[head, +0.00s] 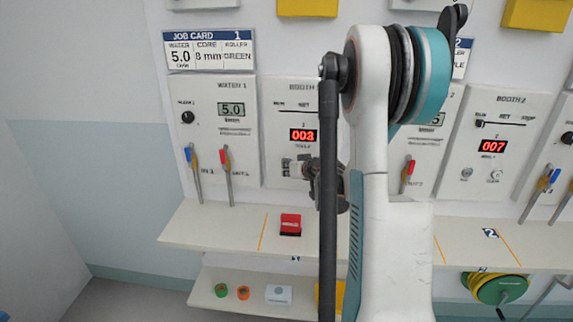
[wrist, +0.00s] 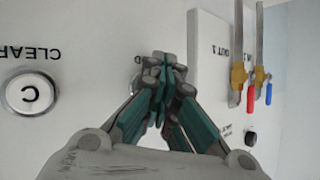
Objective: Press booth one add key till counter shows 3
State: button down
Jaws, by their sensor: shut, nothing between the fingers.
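The booth one panel (head: 274,152) is on the wall left of my arm, its right part hidden by the arm. Its red counter (head: 303,135) reads 003. In the wrist view my gripper (wrist: 165,62) is shut and empty, its fingertips at the panel over the add key. Only a sliver of the add key's rim (wrist: 134,86) and the end of its label show beside the fingers. Whether the tips touch the key or stand just off it, I cannot tell. The round clear key (wrist: 32,94), marked C, is apart from the fingers, at left in the wrist view.
The water 1 panel (head: 208,150) with levers stands left of booth one. The booth 2 panel (head: 492,150), reading 007, is at right. A shelf (head: 215,225) below carries a red block (head: 290,225). A job card (head: 207,52) hangs above.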

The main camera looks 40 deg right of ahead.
jog(key=shift+s+a, duration=0.1)
dwell(0.3)
jog(key=shift+s+a, duration=0.45)
jog(key=shift+a, duration=0.05)
jog(key=shift+s+a+b, duration=0.5)
jog(key=shift+s+a, duration=1.1)
jog(key=shift+a, duration=0.3)
